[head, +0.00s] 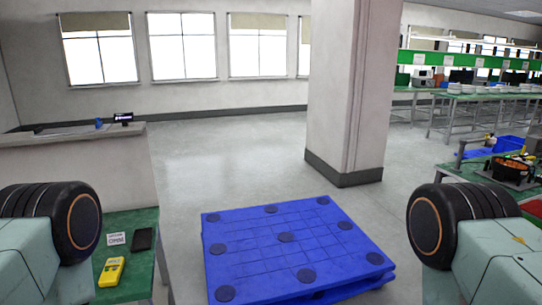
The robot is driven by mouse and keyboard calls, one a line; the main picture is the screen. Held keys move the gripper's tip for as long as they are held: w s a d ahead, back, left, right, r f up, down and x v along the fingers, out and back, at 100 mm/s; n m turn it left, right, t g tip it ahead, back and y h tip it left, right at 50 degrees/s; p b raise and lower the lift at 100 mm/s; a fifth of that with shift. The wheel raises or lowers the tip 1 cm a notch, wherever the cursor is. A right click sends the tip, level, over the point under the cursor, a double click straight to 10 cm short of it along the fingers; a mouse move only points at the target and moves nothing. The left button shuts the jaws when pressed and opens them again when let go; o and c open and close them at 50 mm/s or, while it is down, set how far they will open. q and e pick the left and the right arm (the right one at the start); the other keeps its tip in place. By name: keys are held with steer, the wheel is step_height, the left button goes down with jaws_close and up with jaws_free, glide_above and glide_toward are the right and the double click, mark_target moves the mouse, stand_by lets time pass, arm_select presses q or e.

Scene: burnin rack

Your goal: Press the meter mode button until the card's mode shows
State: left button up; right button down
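A yellow meter (111,271) with a small grey screen lies on the green-topped table (135,218) at the lower left. Its buttons and reading are too small to tell. A small white card (116,239) with dark print stands or lies behind the meter; its words are not clear at this size. A flat black object (142,238) lies to the right of the card. My arm links show at the left and right edges, and the left one covers part of the table. Neither of my grippers is in view.
A blue pallet (247,249) lies on the floor in the middle. A square pillar (340,90) stands behind it. A light counter (80,170) with a small screen (123,118) is at left. A cluttered green bench (458,172) is at right. Open floor lies beyond the pallet.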

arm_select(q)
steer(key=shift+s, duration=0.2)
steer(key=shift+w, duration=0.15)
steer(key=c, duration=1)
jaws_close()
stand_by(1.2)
